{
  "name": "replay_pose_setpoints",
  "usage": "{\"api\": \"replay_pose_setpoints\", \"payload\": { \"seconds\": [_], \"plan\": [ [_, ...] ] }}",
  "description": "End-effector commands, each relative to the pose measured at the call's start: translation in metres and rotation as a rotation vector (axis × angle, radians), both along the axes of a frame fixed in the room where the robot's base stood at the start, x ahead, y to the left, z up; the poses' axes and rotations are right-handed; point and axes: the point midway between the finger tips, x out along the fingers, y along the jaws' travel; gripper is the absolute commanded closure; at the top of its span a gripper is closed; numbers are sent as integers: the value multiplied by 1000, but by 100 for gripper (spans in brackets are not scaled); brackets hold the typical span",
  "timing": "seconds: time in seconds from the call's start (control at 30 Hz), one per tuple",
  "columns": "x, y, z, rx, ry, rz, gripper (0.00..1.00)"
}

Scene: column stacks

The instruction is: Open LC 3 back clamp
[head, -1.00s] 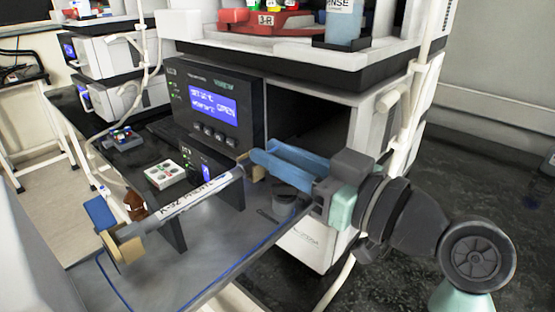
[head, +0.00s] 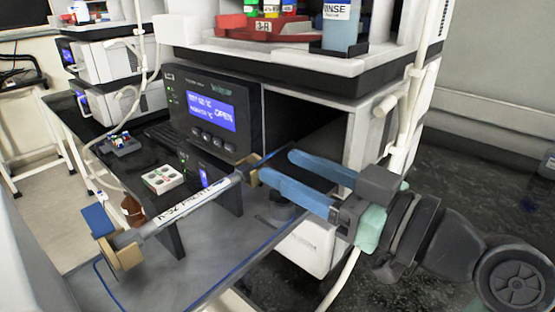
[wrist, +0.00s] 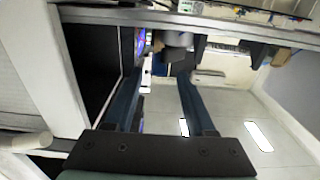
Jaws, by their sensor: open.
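A grey column (head: 190,208) labelled "K-92 PROTEI…" lies across a stand in front of the instrument. Its near end sits in a tan clamp (head: 122,254) with a raised blue flap (head: 98,221). Its far end sits in another tan clamp, the back one (head: 247,172); a thin blue strip shows beside it, partly hidden by my finger, and I cannot tell its position clearly. My gripper (head: 277,164) is open and empty, its two blue fingers apart, tips close to the back clamp. In the wrist view my gripper (wrist: 160,72) points toward a grey part between the fingertips; contact is unclear.
A dark open compartment (head: 300,128) is right behind my fingers. A white vial block (head: 162,178) stands left of the column. A red rack (head: 262,25) and rinse bottle (head: 340,25) stand on top.

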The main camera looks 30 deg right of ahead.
Motion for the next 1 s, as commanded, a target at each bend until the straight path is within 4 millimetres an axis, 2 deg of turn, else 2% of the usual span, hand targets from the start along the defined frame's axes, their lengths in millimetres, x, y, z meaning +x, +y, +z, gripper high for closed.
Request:
{"api": "replay_pose_setpoints", "payload": {
  "seconds": [0.2, 0.4, 0.6, 1.0],
  "plan": [
    [-48, -18, 0, -1, -1, -6, 45],
    [-79, -30, -1, 0, -1, -3, 45],
    [-91, -33, -1, -1, -1, 0, 45],
    [-91, -33, -1, -1, -1, 0, 45]
  ]
}}
